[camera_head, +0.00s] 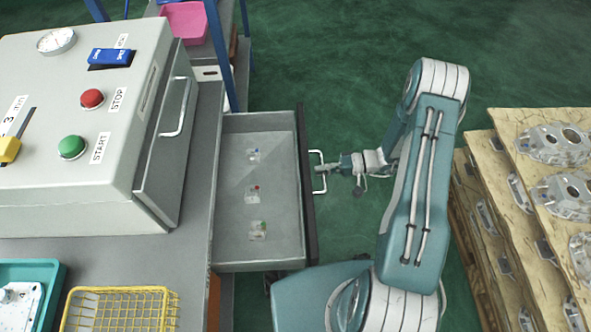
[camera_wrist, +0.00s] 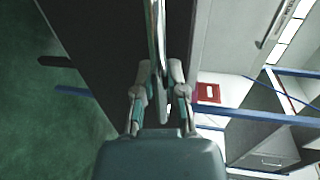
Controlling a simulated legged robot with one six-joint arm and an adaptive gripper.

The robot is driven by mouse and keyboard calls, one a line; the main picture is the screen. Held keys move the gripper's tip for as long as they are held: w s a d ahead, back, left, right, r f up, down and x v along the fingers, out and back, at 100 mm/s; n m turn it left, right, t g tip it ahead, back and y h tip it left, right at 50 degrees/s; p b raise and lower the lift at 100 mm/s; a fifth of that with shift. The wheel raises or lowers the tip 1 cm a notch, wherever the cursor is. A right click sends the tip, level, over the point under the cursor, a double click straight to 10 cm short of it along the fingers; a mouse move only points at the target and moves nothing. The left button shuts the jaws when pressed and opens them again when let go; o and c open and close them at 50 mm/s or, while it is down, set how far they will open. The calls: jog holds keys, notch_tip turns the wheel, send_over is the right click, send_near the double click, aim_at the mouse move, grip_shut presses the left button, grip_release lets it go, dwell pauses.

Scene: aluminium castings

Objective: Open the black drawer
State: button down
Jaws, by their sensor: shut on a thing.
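The black drawer shows its dark front (camera_head: 306,185) edge-on in the head view, pulled out from the grey bench. Its grey tray (camera_head: 232,200) is exposed, with several small clear packets inside. A silver bar handle (camera_head: 317,160) stands out from the drawer front. My gripper (camera_head: 324,171) is shut on this handle from the right. In the wrist view, the fingers of my gripper (camera_wrist: 158,95) close around the handle bar (camera_wrist: 155,35), with the dark drawer front (camera_wrist: 100,30) behind it.
A machine (camera_head: 80,130) with red and green buttons stands on the bench. A yellow basket (camera_head: 120,292) and a teal tray (camera_head: 58,268) lie at the front left. Stacked wooden boards (camera_head: 490,190) with castings stand at the right. Green floor between is clear.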

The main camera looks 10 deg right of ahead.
jog(key=f+v, duration=0.1)
jog(key=v, duration=0.6)
jog(key=shift+d+f, duration=0.3)
jog(key=shift+f, duration=0.15)
jog(key=shift+s, duration=0.15)
jog(key=c, duration=0.7)
grip_release()
jog(key=shift+r, duration=0.1)
jog(key=shift+d, duration=0.1)
jog(key=v, duration=1.1)
jog(key=shift+d, duration=0.4)
jog(key=shift+r, duration=0.1)
